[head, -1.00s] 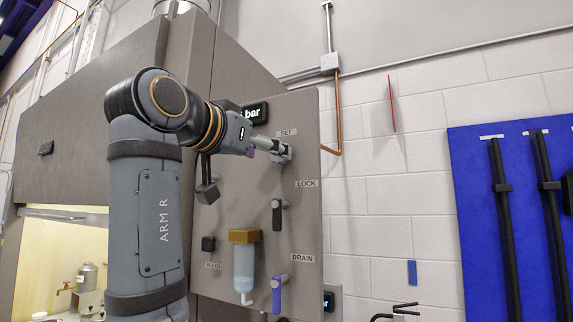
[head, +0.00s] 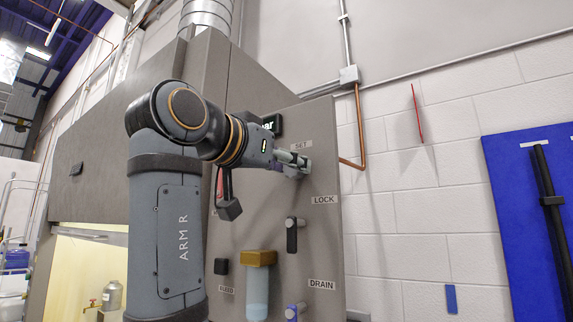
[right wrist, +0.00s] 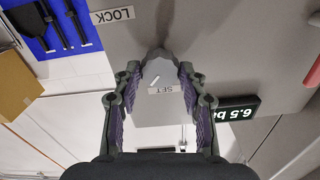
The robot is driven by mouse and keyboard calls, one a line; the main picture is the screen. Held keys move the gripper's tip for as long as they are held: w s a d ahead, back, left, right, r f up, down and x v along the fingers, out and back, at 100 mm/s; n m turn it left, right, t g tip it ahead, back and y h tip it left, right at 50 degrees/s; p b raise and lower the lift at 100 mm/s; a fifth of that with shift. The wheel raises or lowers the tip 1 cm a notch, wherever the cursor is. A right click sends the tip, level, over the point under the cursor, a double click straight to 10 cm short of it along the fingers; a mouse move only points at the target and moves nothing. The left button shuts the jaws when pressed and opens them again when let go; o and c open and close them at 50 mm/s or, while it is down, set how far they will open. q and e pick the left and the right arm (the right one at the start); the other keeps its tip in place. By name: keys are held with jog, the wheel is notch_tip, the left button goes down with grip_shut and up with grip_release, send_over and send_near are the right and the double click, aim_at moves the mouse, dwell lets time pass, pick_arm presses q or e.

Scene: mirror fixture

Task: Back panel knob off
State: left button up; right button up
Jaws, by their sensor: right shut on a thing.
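The grey side panel (head: 325,240) carries several labelled controls. My right gripper (head: 293,160) is at the upper knob beside the SET label (head: 301,145). In the right wrist view the gripper (right wrist: 160,68) has its two fingers shut on the grey SET knob (right wrist: 160,85), which has a white line on its face. The knob's lever part (head: 303,168) is partly hidden by the fingers in the head view. A black lever (head: 291,236) sits below, by the LOCK label (head: 325,199). My left gripper is out of view.
A blue lever (head: 291,312) is near the DRAIN label, beside a filter bowl (head: 257,290) with a brown cap. The pressure display (right wrist: 237,112) reads 6.5. A copper pipe (head: 359,125) runs right of the panel.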

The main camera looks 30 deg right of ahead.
jog(key=shift+c, duration=0.8)
jog(key=n, duration=0.4)
jog(key=shift+n+b, duration=0.3)
jog(key=shift+n, duration=0.1)
jog(key=o, duration=1.1)
jog(key=shift+w+d, duration=0.1)
jog(key=shift+o, duration=0.2)
notch_tip(320, 180, up, 10)
jog(key=shift+f, duration=0.1)
